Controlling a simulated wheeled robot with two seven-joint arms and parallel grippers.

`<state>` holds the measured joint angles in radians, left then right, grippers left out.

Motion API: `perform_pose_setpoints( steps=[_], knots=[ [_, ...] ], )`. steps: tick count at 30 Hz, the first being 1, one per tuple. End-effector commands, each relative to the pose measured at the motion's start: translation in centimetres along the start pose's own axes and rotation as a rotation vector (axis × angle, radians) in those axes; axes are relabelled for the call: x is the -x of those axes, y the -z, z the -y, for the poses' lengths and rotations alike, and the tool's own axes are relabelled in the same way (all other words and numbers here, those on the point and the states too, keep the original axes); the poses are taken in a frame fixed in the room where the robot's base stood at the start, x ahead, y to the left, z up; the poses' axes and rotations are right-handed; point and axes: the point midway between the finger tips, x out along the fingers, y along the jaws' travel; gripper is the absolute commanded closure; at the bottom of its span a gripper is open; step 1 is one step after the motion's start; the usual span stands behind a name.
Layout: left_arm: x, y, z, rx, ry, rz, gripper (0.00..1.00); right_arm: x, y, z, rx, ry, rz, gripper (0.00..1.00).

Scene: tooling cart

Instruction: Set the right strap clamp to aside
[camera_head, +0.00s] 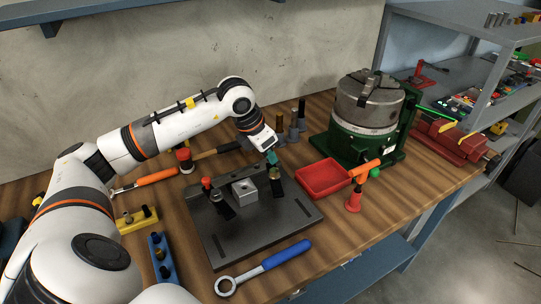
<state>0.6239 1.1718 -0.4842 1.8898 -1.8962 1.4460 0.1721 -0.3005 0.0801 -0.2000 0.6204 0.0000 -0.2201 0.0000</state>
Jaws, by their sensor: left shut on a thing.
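My left gripper (270,152) reaches in from the left, pointing down over the right side of the dark fixture plate (255,247). It is shut on the right strap clamp (277,187), a dark upright piece with a teal top just under the fingers. The clamp is at the right of a grey metal block (244,192) on the plate; I cannot tell whether it touches the plate. The left strap clamp (222,205), dark with a red knob, is at the block's left. My right gripper is not in view.
A red tray (323,179) lies right of the plate, with an orange-red tool (356,190) beside it. A green-based chuck (366,115) stands behind. A blue-handled wrench (265,266) lies in front. Bare wood shows at the front right.

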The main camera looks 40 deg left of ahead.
Motion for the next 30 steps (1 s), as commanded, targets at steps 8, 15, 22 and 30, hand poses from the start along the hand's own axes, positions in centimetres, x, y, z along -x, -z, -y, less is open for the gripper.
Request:
perform_pose_setpoints(
  steps=[8, 15, 22, 30],
  knots=[
    [0.20, -0.13, 0.11, 0.050, 0.024, -0.002, 1.00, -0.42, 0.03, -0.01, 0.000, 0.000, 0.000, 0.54],
    [0.25, -0.13, 0.14, 0.055, 0.026, -0.002, 1.00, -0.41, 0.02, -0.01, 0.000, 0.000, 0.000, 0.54],
    [0.25, -0.13, 0.15, 0.055, 0.026, -0.002, 0.71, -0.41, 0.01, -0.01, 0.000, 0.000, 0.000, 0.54],
    [0.23, -0.17, 0.09, 0.054, 0.024, -0.001, 0.71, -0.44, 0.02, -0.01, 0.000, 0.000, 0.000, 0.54]
  ],
)
